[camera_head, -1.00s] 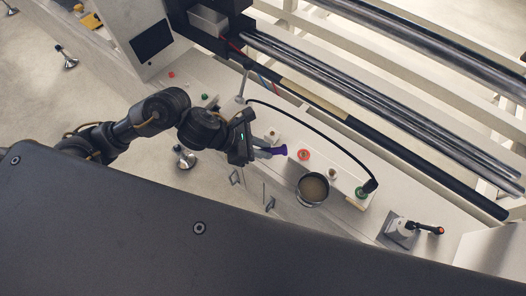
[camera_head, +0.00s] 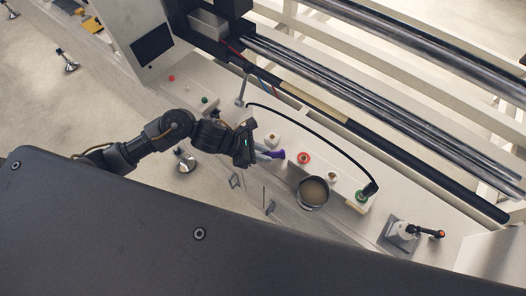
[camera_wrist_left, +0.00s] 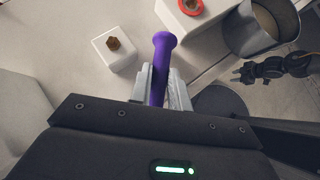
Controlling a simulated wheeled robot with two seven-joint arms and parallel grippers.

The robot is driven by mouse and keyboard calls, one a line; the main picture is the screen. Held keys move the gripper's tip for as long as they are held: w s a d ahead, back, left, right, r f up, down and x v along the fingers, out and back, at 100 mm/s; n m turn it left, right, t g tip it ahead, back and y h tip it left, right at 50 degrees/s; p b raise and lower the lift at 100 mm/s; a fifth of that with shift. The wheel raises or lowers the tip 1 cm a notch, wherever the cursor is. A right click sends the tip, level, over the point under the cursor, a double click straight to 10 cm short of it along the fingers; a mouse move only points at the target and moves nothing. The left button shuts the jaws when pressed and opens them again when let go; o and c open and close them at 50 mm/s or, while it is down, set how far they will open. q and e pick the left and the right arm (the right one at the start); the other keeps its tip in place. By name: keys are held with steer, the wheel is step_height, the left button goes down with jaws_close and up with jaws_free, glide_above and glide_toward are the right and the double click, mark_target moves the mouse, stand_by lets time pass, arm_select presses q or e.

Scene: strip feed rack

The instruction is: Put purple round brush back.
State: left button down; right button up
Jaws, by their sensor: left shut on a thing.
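My left gripper (camera_head: 262,154) is shut on the purple round brush (camera_head: 277,155), in the middle of the head view. In the left wrist view the purple brush (camera_wrist_left: 161,70) stands out between the two grey fingers, its round flared end pointing away from the palm. The rest of it is hidden by the fingers and palm. The gripper is beside a white block with a brown top (camera_wrist_left: 115,43), apart from it. A dark jointed arm with small prongs, probably my right arm (camera_wrist_left: 280,66), shows at the right of the wrist view; its jaw opening is unclear.
A red ring (camera_head: 303,157) sits on the long pale block, with a grey round pot (camera_head: 313,191) close by. A lever device (camera_head: 402,232) stands at right. Metal rollers run along the back.

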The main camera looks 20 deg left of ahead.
arm_select(q)
steer(key=shift+f, duration=0.1)
steer(key=c, duration=1.5)
jaws_free()
steer(key=shift+o, duration=0.9)
steer(key=shift+r, duration=0.3)
steer(key=v, duration=1)
steer(key=shift+a+b, duration=0.25)
steer(key=shift+b, duration=0.05)
steer(key=shift+s+a+r, duration=0.25)
steer(key=shift+a+r, duration=0.1)
steer(key=shift+r, duration=0.15)
arm_select(e)
steer(key=shift+w+d+f, duration=0.2)
steer(key=shift+d+f, duration=0.1)
steer(key=shift+d, duration=0.4)
